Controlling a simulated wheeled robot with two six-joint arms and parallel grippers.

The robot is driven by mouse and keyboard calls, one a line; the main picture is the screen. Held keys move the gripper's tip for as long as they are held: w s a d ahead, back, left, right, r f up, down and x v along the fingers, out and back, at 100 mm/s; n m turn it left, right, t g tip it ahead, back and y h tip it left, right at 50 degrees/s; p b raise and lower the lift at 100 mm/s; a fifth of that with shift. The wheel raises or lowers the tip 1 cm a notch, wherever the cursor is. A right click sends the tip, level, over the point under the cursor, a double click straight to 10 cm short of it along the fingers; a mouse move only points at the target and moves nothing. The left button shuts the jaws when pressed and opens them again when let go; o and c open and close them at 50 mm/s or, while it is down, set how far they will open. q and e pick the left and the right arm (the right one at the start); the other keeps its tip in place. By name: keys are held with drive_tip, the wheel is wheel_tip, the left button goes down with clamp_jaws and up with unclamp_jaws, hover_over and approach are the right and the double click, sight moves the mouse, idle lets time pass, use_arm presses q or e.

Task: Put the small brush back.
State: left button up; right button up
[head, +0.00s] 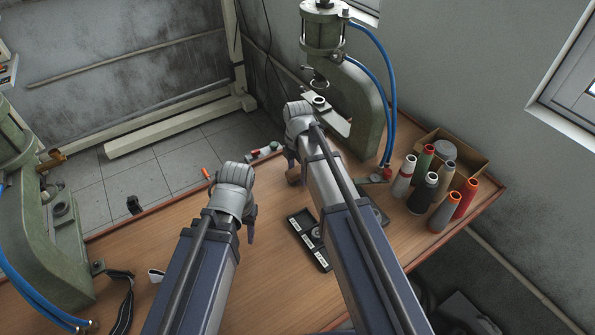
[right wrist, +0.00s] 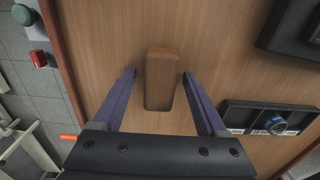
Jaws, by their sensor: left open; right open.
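A small brown wooden block-shaped piece (right wrist: 161,80), which may be the small brush, lies on the table between the fingers of my right gripper (right wrist: 158,75). Its bristles cannot be made out. In the head view only a bit of it (head: 293,178) shows below my right gripper (head: 291,160). The right gripper is open, with a finger on each side of the piece and a gap visible on both sides. My left gripper (head: 232,215) is open and empty over the table, left of the right one.
A black tray with white labels (head: 305,240) lies right of the left gripper, partly hidden by my right arm. Green presses stand at left (head: 50,220) and back (head: 362,110). Thread spools (head: 420,193) and a cardboard box (head: 475,158) stand at right. An orange-tipped item (head: 205,173) is near the back edge.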

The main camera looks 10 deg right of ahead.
sight(298, 170)
use_arm(q)
drive_tip(key=shift+r, duration=0.1)
use_arm(e)
drive_tip(key=shift+r, duration=0.1)
wheel_tip(298, 170, up, 12)
drive_tip(key=p, duration=1.2)
use_arm(q)
wheel_tip(298, 170, up, 12)
use_arm(e)
drive_tip(key=s+a+m, duration=0.3)
drive_tip(key=s+m, duration=0.6)
drive_tip(key=s+a+m+h, duration=0.1)
drive_tip(key=s+a+m, duration=0.2)
drive_tip(key=s+m, duration=0.6)
drive_tip(key=shift+s+a+m, duration=0.25)
drive_tip(key=shift+s+m, duration=0.05)
drive_tip(key=shift+s, duration=0.05)
